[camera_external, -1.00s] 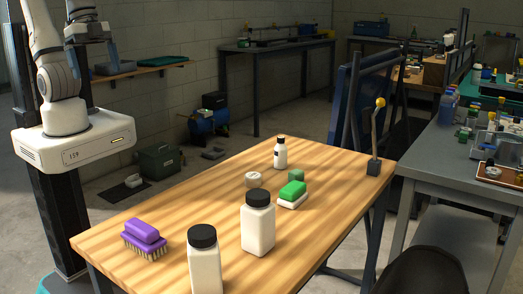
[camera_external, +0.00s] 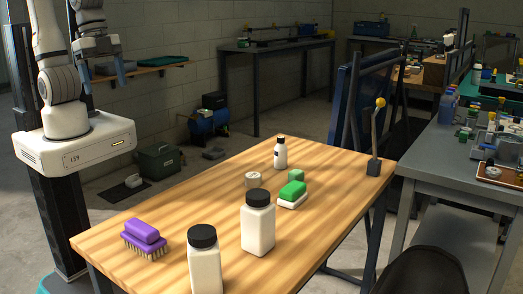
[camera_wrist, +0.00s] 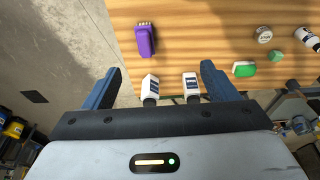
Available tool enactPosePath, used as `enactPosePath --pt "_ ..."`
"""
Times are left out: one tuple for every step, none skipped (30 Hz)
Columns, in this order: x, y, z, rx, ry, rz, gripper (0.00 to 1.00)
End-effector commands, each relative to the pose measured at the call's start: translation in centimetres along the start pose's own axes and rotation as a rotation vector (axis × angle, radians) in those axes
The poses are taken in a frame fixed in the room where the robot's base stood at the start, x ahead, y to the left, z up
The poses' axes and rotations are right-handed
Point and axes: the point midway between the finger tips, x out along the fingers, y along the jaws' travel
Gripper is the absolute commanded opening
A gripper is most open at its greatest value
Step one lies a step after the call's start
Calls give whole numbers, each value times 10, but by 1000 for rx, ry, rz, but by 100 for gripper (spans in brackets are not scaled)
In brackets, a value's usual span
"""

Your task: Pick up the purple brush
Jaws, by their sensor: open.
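The purple brush (camera_external: 143,236) lies bristles down near the left front edge of the wooden table (camera_external: 200,237). In the wrist view the purple brush (camera_wrist: 146,40) is beyond my gripper's fingers, up and left of the middle. My gripper (camera_external: 103,72) is raised at the upper left of the external view, well above the table and apart from the brush. In the wrist view my gripper (camera_wrist: 161,86) has its two blue fingers wide apart with nothing held between them.
Two white black-capped bottles (camera_external: 204,262) (camera_external: 258,222) stand right of the brush. The table around the purple brush is clear.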

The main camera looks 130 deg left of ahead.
Motion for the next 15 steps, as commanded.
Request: enactPosePath --pt "20 3 -11 2 -26 1 80" --pt "29 5 -17 2 -34 2 80" --pt "41 7 -25 2 -48 2 80" --pt "50 9 -31 2 -56 2 80" --pt "60 11 -37 2 -67 2 80" --pt "73 14 -44 3 -77 3 80" --pt "84 16 -49 3 -87 3 80" --pt "94 18 -54 3 -96 3 80" --pt "109 20 -60 3 -108 2 80" --pt "120 22 -65 3 -118 2 80" --pt "132 25 -69 3 -127 2 80" --pt "148 28 -74 4 -138 1 80" --pt "160 30 -77 4 -148 1 80" --pt "173 32 -80 4 -157 0 80" --pt "190 36 -83 4 -170 -1 80"
